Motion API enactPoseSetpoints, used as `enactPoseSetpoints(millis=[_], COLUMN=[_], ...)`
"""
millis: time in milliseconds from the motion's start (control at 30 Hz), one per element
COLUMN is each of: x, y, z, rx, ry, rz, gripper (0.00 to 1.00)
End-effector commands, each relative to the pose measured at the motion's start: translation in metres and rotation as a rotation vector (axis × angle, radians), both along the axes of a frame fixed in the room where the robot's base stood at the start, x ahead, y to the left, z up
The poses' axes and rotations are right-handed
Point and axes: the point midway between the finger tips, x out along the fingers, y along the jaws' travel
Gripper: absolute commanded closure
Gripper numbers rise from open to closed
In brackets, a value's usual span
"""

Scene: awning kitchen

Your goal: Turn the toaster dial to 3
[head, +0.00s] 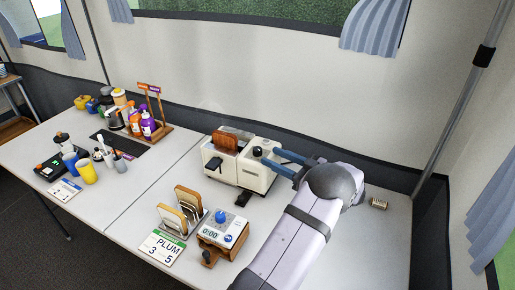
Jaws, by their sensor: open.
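The cream toaster (257,181) stands on the right part of the table, with a brown slice of bread (225,141) in its slot. A round black knob (257,152), which looks like the dial, is at its right end near the top. Its markings are too small to read. My gripper (272,160) has two blue fingers and is open. It reaches in from the right, with its fingertips close to the knob. I cannot tell whether they touch it. The fingers cover part of the toaster's right end.
In front stand a toast rack (184,211) with slices, a timer (221,230) with a blue knob, and a sign (162,247) reading PLUM 3 5. A small can (378,204) lies at right. Bottles (148,126) and cups (87,174) crowd the left. The table's middle is clear.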

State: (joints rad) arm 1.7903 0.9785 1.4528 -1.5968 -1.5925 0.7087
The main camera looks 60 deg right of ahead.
Motion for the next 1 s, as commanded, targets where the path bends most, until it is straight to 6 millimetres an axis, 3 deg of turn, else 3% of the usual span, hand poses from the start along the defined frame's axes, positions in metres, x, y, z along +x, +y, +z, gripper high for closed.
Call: enactPoseSetpoints(millis=[267, 700, 1000], x=[0.011, 0.062, 0.072], y=[-0.001, -0.011, -0.013], z=[0.001, 0.001, 0.000], rx=[0.001, 0.001, 0.001], ry=[-0.001, -0.001, 0.000], rz=[0.002, 0.003, 0.000], gripper=[0.57, 0.57, 0.57])
